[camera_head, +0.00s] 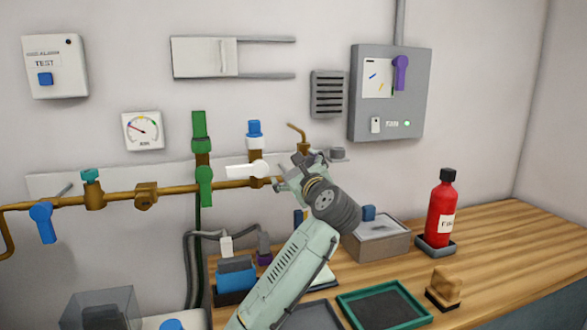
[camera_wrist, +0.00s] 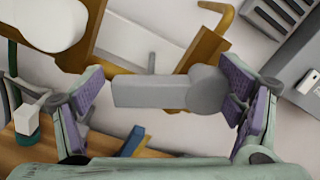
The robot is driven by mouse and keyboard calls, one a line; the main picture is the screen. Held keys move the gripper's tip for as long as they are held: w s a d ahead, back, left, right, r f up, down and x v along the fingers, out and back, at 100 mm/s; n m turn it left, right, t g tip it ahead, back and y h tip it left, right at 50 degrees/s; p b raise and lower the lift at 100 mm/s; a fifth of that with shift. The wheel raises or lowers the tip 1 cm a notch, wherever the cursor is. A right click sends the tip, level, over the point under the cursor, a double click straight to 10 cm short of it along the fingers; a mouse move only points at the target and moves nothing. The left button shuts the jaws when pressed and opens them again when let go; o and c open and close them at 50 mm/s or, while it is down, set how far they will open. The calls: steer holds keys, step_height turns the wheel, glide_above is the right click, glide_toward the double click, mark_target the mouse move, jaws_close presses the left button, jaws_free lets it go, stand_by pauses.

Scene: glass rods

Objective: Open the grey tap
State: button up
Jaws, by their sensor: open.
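The grey tap (camera_wrist: 165,93) shows in the wrist view as a flat bar handle pointing left from a round hub, in front of brass pipework (camera_wrist: 205,50). My gripper (camera_wrist: 165,105) is open, with one purple-padded finger beyond each end of the handle. The handle lies across the gap, and I see no clear contact. In the head view my gripper (camera_head: 302,170) is at the right end of the brass pipe and hides most of the tap. A small grey piece (camera_head: 338,153) shows just right of it, perhaps part of the tap.
A white-handled tap (camera_head: 248,170) is close to my gripper's left. Green (camera_head: 204,185) and blue (camera_head: 43,220) handles sit further left on the pipe. A grey vent (camera_head: 328,94) and a switch box (camera_head: 360,120) are up right. The wooden bench (camera_head: 490,250) holds a red bottle (camera_head: 441,210).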

steer(key=shift+s+r, duration=0.1)
steer(key=shift+c, duration=0.4)
steer(key=c, duration=1.6)
